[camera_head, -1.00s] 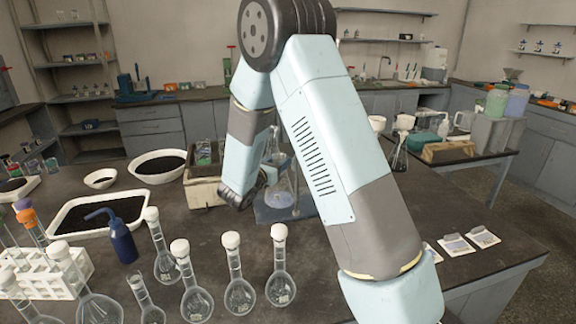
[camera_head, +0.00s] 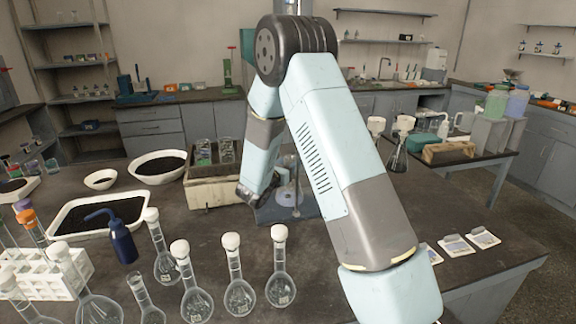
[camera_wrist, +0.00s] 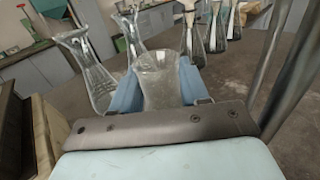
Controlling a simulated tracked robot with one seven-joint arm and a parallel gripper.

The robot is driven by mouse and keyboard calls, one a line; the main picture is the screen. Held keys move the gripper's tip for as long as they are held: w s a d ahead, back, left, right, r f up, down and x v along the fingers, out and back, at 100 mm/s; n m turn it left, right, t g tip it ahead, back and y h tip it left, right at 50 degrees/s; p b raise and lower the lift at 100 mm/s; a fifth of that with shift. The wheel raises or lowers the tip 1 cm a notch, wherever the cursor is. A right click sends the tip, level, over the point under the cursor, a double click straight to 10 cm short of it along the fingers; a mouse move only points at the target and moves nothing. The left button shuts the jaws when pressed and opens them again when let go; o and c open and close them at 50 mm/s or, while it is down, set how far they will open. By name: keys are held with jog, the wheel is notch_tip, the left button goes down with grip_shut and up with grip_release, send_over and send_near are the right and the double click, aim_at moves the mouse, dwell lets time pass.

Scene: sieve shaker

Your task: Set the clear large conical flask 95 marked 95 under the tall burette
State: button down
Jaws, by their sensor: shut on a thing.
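My gripper (camera_wrist: 160,92) shows in the wrist view with its blue fingers on either side of a clear glass flask (camera_wrist: 157,76), and it is shut on it. No mark 95 can be read on this glass. In the head view the clear flask (camera_head: 289,196) shows beside my wrist, partly hidden by my arm, over a blue-grey base plate (camera_head: 268,214). I cannot tell whether its bottom touches the plate. Metal rods (camera_wrist: 292,70) rise close at the right in the wrist view. The burette cannot be made out clearly; my arm covers much of that area.
Several round flasks with white caps (camera_head: 281,284) stand at the front. A box with jars (camera_head: 215,190) is left of the plate. In the wrist view, a clear conical flask (camera_wrist: 84,70) stands close at the left, with others beyond.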

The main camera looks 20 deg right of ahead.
jog(key=shift+f, duration=0.1)
jog(key=c, duration=0.6)
grip_release()
jog(key=shift+o, duration=0.2)
jog(key=v, duration=1.2)
jog(key=shift+r, duration=0.2)
